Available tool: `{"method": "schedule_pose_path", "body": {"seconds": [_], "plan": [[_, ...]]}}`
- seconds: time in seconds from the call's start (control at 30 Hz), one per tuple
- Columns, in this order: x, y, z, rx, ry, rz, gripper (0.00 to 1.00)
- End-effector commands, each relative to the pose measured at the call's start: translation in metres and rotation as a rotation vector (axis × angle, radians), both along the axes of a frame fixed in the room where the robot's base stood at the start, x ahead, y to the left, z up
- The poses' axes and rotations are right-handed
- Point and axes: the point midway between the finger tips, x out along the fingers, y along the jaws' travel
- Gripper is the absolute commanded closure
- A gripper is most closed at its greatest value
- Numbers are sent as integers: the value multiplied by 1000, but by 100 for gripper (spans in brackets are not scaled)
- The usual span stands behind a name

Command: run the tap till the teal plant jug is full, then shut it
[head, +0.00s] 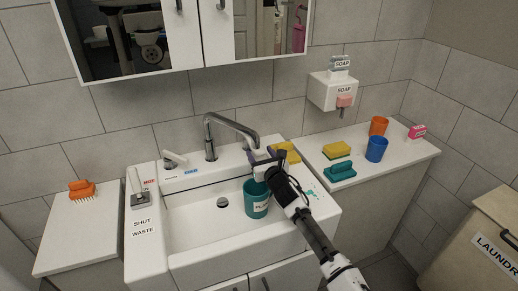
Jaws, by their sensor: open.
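The teal plant jug (257,205) stands upright in the white basin, with part of a label showing. The grey tap (228,122) arches over the basin, its spout end above the jug. A white lever (174,160) sits left of the tap. My gripper (262,161) is open and empty, just above the jug and close under the spout end; I cannot tell whether it touches either. My arm and gripper hide part of the jug's top. The water level, and whether water runs, I cannot tell.
Left of the basin is a waste lever (138,187) marked "SHUT". An orange brush (81,189) lies on the left counter. The right counter holds sponges (337,150), a blue cup (376,149), an orange cup (379,126) and a pink box (417,132). A soap dispenser (333,91) hangs above.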

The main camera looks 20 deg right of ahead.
Motion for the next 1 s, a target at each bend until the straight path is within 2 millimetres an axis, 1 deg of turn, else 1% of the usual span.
{"method": "schedule_pose_path", "body": {"seconds": [0.03, 0.1, 0.2, 0.53, 0.57, 0.9, 1.0], "plan": [[6, 1, 1, -1, 1, 0, 42], [11, 1, 1, 1, 1, 0, 42], [16, 1, 1, 1, 0, 0, 42], [18, 1, 0, 0, 0, 0, 42], [18, 1, 0, 0, 0, 0, 44], [18, 1, 0, 0, 0, 0, 89], [18, 1, 0, 0, 0, 0, 100]]}}
